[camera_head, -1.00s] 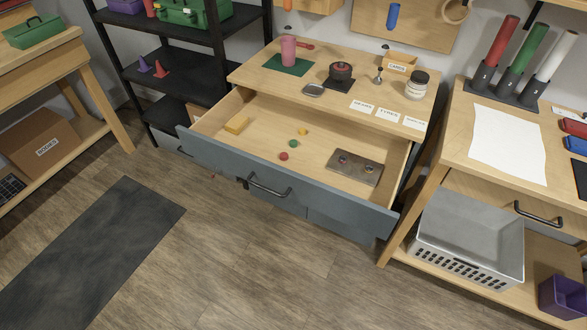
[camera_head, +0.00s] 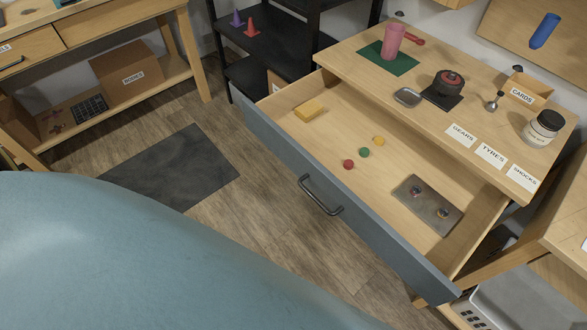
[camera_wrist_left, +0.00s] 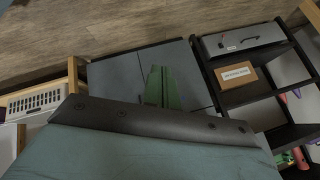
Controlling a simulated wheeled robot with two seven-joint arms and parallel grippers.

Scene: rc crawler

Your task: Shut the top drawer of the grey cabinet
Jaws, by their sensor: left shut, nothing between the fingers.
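The top drawer (camera_head: 275,152) of the grey cabinet is pulled far out in the head view. Its blue-grey front has a dark bar handle (camera_head: 318,198). In the drawer lie a yellow block (camera_head: 309,110), small red, green and yellow pieces, and a grey metal plate (camera_head: 427,203). My left gripper (camera_wrist_left: 161,70) shows in the left wrist view, its green fingers together and empty. They appear against the cabinet's grey lower doors (camera_wrist_left: 112,78); I cannot tell the distance. In the head view, the left gripper's fingers are not seen. My right gripper is in neither view.
The wooden cabinet top (camera_head: 415,120) holds a pink cylinder (camera_head: 392,42), a dark pot (camera_head: 447,83), a jar (camera_head: 542,130) and label cards. A black shelf (camera_head: 285,45) stands left. A dark mat (camera_head: 170,170) lies on the floor. A basket (camera_wrist_left: 38,102) stands beside the cabinet.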

